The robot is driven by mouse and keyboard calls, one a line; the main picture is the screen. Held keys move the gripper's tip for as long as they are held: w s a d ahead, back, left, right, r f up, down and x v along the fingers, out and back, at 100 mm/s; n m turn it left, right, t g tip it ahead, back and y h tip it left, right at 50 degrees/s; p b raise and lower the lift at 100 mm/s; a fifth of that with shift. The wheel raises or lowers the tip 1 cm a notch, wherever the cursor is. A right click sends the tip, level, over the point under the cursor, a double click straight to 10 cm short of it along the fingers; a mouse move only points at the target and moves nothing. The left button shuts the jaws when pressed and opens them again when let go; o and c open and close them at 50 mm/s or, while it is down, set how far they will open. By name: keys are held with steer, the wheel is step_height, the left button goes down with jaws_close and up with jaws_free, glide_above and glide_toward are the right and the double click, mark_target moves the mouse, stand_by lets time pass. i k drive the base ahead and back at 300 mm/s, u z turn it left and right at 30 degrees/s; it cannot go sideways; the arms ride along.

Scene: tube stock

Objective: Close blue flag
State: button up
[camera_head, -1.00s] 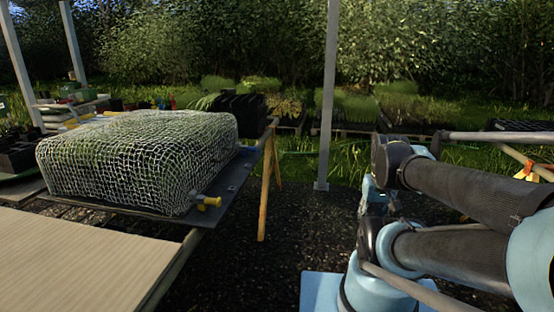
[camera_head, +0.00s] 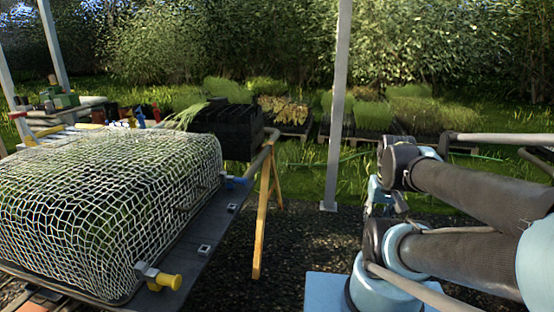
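A small blue piece (camera_head: 237,182), which looks like the blue flag, sits at the right edge of the dark bench board (camera_head: 205,225), by the far corner of the net-covered block (camera_head: 110,200). It is small, and I cannot tell whether it is open or closed. A grey fitting with a yellow handle (camera_head: 165,281) is on the near part of the same board. My folded arm fills the right side of the view. My gripper does not show clearly, and nothing of mine touches the blue piece.
A black crate (camera_head: 225,130) with long green leaves stands behind the block. A wooden trestle leg (camera_head: 262,215) and a grey post (camera_head: 337,110) stand to the right of the bench. Dark gravel ground (camera_head: 275,270) lies open between bench and arm. Planted trays stand behind.

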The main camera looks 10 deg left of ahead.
mark_target(141, 118)
steer(key=i, duration=2.3)
steer(key=u, duration=1.95)
steer(key=k, duration=0.7)
steer(key=u, duration=0.05)
